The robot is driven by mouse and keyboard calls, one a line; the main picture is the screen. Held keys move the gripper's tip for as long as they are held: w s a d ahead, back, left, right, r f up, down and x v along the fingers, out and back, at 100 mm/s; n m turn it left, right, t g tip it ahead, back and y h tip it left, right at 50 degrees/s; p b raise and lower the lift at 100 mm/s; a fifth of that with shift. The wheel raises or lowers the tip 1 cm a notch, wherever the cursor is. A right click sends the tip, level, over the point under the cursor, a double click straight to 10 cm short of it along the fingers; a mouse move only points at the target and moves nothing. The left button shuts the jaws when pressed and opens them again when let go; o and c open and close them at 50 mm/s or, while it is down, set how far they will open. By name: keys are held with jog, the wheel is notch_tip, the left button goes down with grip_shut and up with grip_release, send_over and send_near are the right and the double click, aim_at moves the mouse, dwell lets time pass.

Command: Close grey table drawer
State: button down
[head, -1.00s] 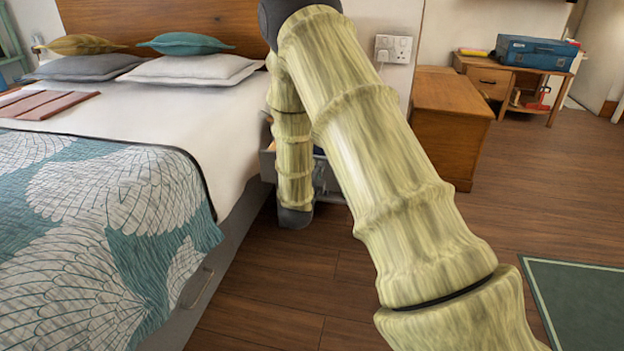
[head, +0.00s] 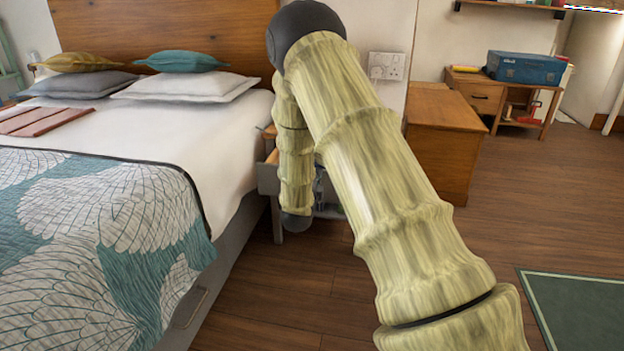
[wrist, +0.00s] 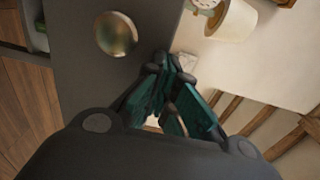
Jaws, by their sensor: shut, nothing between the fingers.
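The grey table stands between the bed and the wooden cabinet, mostly hidden behind my arm in the head view. A grey part that looks like its drawer (head: 267,179) shows left of my forearm. In the wrist view a flat grey drawer front (wrist: 85,75) has a round metal knob (wrist: 115,34). My gripper (wrist: 165,62) is shut and empty, its teal-padded fingers together beside the grey front's edge, right of and below the knob. I cannot tell whether the fingertips touch it. The gripper is hidden in the head view.
The bed (head: 130,120) fills the left side. A desk with a blue toolbox (head: 525,67) is farther back. A white cylindrical object (wrist: 232,18) shows in the wrist view. Open floor lies at right.

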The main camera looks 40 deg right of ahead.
jog(key=x, duration=1.7)
jog(key=shift+w, duration=0.1)
